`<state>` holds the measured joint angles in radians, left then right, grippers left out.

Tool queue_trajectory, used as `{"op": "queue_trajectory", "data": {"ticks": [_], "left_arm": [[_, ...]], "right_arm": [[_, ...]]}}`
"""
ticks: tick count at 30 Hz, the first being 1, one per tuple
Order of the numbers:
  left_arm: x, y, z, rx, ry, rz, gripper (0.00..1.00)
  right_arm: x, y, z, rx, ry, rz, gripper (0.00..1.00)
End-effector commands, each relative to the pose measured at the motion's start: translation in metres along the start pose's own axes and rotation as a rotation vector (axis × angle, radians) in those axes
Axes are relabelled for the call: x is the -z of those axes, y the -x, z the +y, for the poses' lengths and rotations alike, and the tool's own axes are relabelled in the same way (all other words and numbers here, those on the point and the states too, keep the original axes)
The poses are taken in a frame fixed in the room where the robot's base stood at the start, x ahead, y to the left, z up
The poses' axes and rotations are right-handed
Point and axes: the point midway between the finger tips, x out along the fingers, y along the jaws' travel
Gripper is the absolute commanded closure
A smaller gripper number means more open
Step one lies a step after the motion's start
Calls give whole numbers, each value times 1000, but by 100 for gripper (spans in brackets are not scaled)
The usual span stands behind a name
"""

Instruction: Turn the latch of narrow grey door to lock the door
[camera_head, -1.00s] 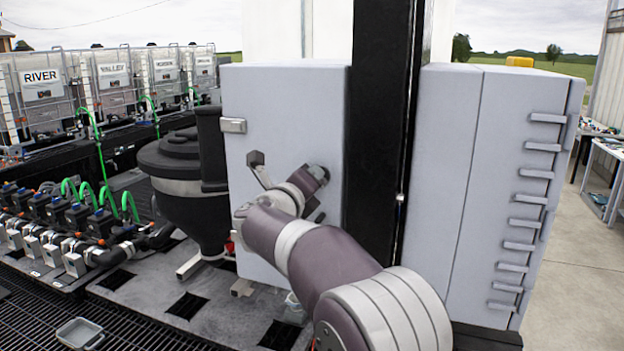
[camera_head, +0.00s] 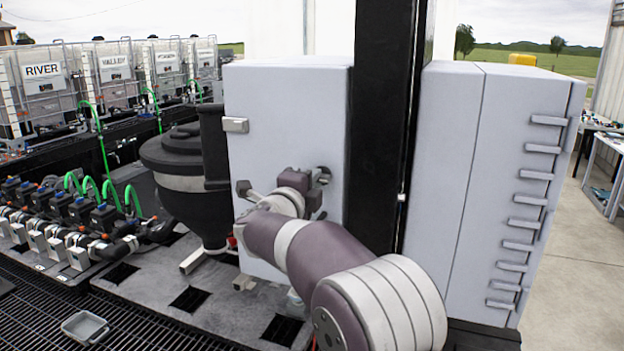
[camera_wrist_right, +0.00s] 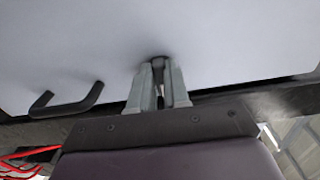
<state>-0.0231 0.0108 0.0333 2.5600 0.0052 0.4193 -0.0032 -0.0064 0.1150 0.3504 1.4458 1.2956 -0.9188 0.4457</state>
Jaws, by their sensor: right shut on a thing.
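The narrow grey door (camera_head: 275,110) stands upright in the middle of the head view, flush with its cabinet. Its latch is a small dark piece on the door face (camera_wrist_right: 158,62), and my right gripper (camera_wrist_right: 158,82) is shut on it with one finger on each side. In the head view my right gripper (camera_head: 312,190) is against the right part of the door, and my wrist hides most of the fingers and latch. A dark bent handle (camera_wrist_right: 68,103) sticks out from the door to the left of the fingers in the wrist view. My left gripper is out of view.
A black post (camera_head: 380,130) stands right of the door, and a wider grey cabinet (camera_head: 445,190) with several bar handles is beyond it. A dark round tank (camera_head: 180,190) is close on the left. A small grey tray (camera_head: 85,327) lies on the grating.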

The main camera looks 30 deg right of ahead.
Motion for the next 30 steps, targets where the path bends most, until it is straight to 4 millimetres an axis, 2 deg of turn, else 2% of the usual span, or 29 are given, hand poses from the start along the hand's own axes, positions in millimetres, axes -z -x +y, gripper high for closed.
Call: {"op": "queue_trajectory", "data": {"ticks": [17,18,19,20,27,30], "left_arm": [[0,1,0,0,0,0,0],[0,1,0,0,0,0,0],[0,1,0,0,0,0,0],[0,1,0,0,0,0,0],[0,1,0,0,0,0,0],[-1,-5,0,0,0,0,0]], "right_arm": [[-1,0,2,-2,30,-3,100],[-1,0,2,-2,30,-3,71],[-1,0,2,-2,29,-3,61],[-1,0,2,-2,29,-2,58],[0,0,1,-1,27,-1,58],[-1,7,4,-1,25,-3,58]]}}
